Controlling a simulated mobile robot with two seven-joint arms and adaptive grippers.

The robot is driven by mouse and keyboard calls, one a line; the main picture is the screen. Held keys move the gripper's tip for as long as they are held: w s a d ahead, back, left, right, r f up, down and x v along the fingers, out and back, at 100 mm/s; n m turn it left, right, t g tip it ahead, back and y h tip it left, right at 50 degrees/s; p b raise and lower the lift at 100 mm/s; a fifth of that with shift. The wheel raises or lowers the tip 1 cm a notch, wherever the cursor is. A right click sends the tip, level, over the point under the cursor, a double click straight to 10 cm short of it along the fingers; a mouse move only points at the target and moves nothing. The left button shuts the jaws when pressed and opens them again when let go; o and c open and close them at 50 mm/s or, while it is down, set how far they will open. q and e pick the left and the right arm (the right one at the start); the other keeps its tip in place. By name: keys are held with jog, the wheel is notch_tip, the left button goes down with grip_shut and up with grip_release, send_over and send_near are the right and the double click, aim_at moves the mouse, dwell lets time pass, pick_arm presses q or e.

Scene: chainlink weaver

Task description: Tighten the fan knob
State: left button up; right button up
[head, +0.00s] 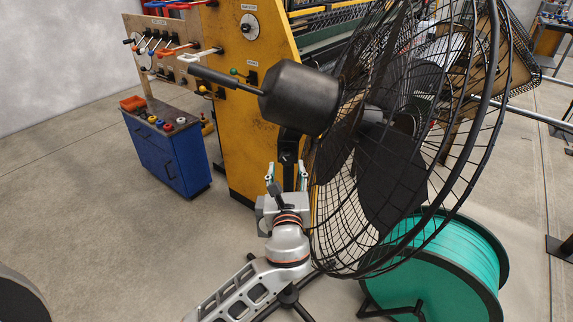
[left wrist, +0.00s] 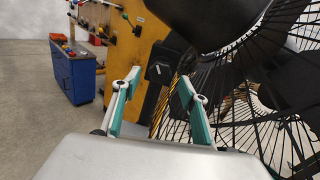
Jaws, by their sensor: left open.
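A big black fan (head: 300,97) with a wire cage fills the right half of the head view. Its dark stand drops behind my left gripper. A small black knob (left wrist: 160,72) sits on the stand in the left wrist view, ahead of the fingers and seen between them. In the head view the knob (head: 287,157) is small and dark, just beyond the fingertips. My left gripper (head: 286,170) is open and empty, its two teal-padded fingers spread apart. Its fingers also frame the knob in the left wrist view (left wrist: 159,82). My right gripper is out of sight.
The fan cage (head: 350,215) is close to the right of my left gripper. A teal spool (head: 465,265) stands below it. A yellow machine (head: 240,150) is behind, with a blue cabinet (head: 165,155) at left.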

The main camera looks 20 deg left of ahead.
pick_arm(q)
jog(key=v, duration=0.8)
jog(key=shift+s, duration=0.35)
jog(key=shift+r, duration=0.1)
jog(key=s+f+n+g+h, duration=0.25)
jog(key=f+n, duration=0.25)
jog(key=f, duration=0.5)
jog(key=s+f+n+g+h, duration=0.25)
jog(key=s+f+n, duration=0.2)
jog(key=f, duration=0.55)
jog(key=s+a+f+n+g+h, duration=0.1)
jog(key=s+a+f+n, duration=0.2)
jog(key=s+f+n, duration=0.3)
jog(key=s+a+f+n+h, duration=0.1)
jog(key=s+a+f+n, duration=0.2)
jog(key=n, duration=0.9)
jog(key=s+f, duration=0.3)
jog(key=s, duration=0.2)
jog(key=shift+a+f+g+h, duration=0.25)
jog(key=shift+f+g+h, duration=0.05)
jog(key=shift+f+g, duration=0.1)
jog(key=shift+d, duration=0.1)
jog(key=shift+c, duration=0.2)
